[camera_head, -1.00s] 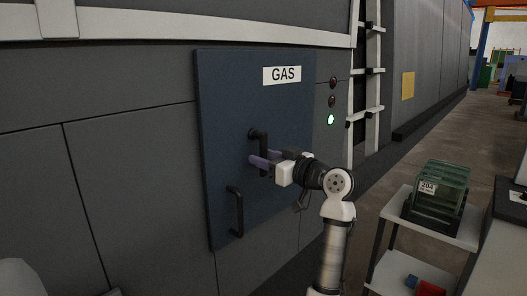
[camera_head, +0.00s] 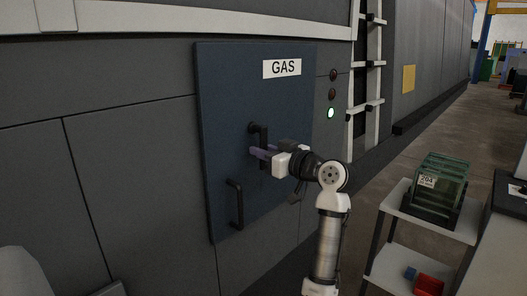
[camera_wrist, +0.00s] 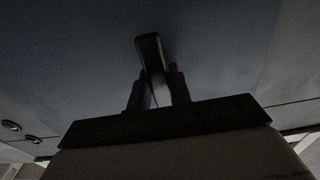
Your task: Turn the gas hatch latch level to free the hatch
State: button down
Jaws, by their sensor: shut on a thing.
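The dark blue gas hatch (camera_head: 225,115) with its GAS label is flush in the grey wall and looks closed. A fixed black handle (camera_head: 236,204) sits lower left on the hatch, apart from my gripper.
Indicator lights (camera_head: 331,113), the lowest lit green, are right of the hatch. A white ladder (camera_head: 371,65) stands beyond them. A cart (camera_head: 462,226) with a green crate (camera_head: 440,186) stands at the lower right, close to my arm.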

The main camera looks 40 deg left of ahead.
aim_at(266, 123)
jog(key=shift+w, duration=0.1)
jog(key=shift+w+f+n+b, duration=0.1)
jog(key=shift+w+n+b, duration=0.1)
jog(key=shift+n+b, duration=0.5)
jog(key=shift+w+d+r+n+b, duration=0.1)
jog(key=shift+w+r+n+b, duration=0.8)
jog(key=shift+n, duration=1.85)
jog(key=shift+w+d+r+n+b, duration=0.1)
jog(key=shift+w+r+n+b, duration=0.75)
jog(key=shift+n, duration=1.85)
jog(key=shift+w+r+n+b, duration=0.55)
jog(key=shift+r+n+b, duration=0.6)
jog(key=shift+n, duration=1.6)
jog(key=shift+f, duration=0.15)
jog(key=c, duration=1.3)
grip_release()
